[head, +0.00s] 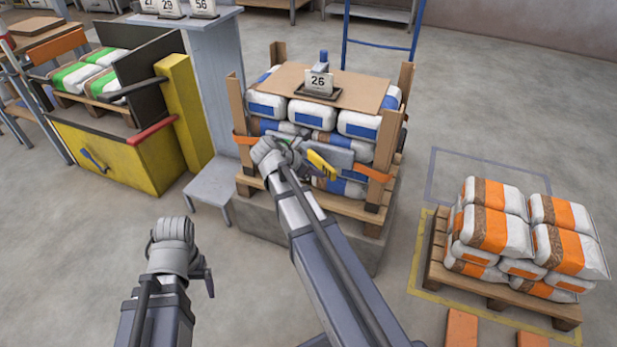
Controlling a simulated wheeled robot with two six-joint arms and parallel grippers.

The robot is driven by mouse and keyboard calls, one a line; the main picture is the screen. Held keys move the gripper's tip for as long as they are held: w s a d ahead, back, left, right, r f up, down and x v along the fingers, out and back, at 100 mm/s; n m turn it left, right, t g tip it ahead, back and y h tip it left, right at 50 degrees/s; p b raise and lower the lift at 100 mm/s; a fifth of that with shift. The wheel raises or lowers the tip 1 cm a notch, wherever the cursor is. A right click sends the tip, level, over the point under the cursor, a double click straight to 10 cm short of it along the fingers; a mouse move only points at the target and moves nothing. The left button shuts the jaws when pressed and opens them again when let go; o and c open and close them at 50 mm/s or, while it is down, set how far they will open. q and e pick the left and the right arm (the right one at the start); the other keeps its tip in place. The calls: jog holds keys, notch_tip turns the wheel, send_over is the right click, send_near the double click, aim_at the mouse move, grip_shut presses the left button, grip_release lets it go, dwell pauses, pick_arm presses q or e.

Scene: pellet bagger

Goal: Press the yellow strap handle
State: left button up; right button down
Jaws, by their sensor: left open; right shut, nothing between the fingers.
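The yellow strap handle (321,165) sticks out at a slant from a grey strap tensioner (337,152) on the front of the strapped bag stack (357,125). An orange strap (372,173) runs around the stack's posts. My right gripper (298,155) is shut and empty at the stack's front, just left of the yellow handle. It overlaps the tensioner's left end in the picture; I cannot tell whether it touches. My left gripper (207,281) is open and empty, low over the floor at lower left, well away from the stack. Its fingertips are small and partly hidden by the wrist.
A pallet of orange-banded bags (500,215) stands at the right. A yellow machine (110,160) with green-banded bags and a grey step (213,185) are at the left. A blue frame (383,45) stands behind the stack. The floor in front is mostly open.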

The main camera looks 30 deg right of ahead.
aim_at(331, 168)
jog(key=shift+d, duration=0.35)
jog(key=shift+s+d+n+t, duration=0.3)
jog(key=shift+d+n+t, duration=0.5)
jog(key=shift+n, duration=0.2)
jog(key=shift+d+n+t+y, duration=0.5)
jog(key=shift+d+n+t, duration=0.1)
jog(key=shift+d+n, duration=0.35)
jog(key=shift+w+d, duration=0.15)
jog(key=shift+d, duration=0.15)
jog(key=shift+w+d, duration=0.2)
jog(key=shift+d, duration=0.7)
jog(key=shift+d+r, duration=0.1)
jog(key=shift+d, duration=0.05)
